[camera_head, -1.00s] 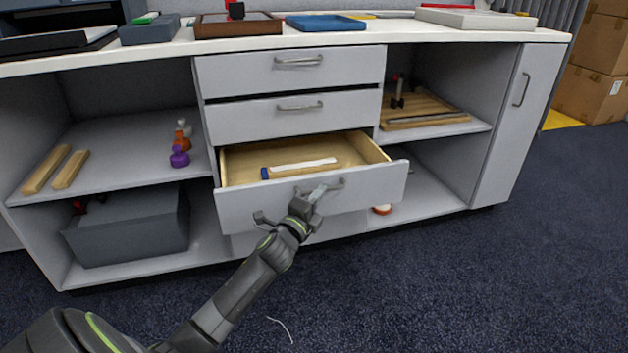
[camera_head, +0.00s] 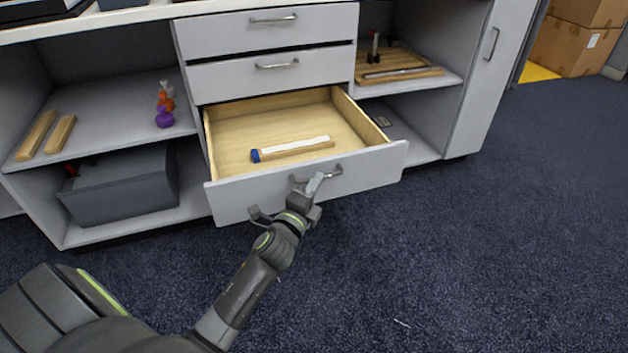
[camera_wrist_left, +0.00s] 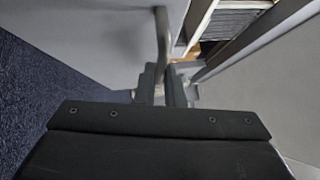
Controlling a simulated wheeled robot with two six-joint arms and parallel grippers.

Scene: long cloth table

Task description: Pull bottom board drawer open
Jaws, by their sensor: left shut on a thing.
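The bottom drawer (camera_head: 225,200) of the middle stack is pulled well out, with its light wooden inside in view. Its metal handle (camera_head: 334,172) is on the front panel. My left gripper (camera_head: 315,184) is shut on the handle. In the left wrist view the gripper (camera_wrist_left: 160,85) has its fingers around the handle bar (camera_wrist_left: 162,35). A wooden stick-like piece with a white top and a blue end (camera_head: 290,148) lies in the drawer. My right gripper is not in view.
Two closed drawers (camera_head: 225,76) sit above. The left shelf holds wooden bars (camera_head: 36,135), small coloured figures (camera_head: 165,116) and a grey bin (camera_head: 120,190) below. A wooden board (camera_head: 400,68) lies on the right shelf. The carpet in front (camera_head: 450,260) is clear.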

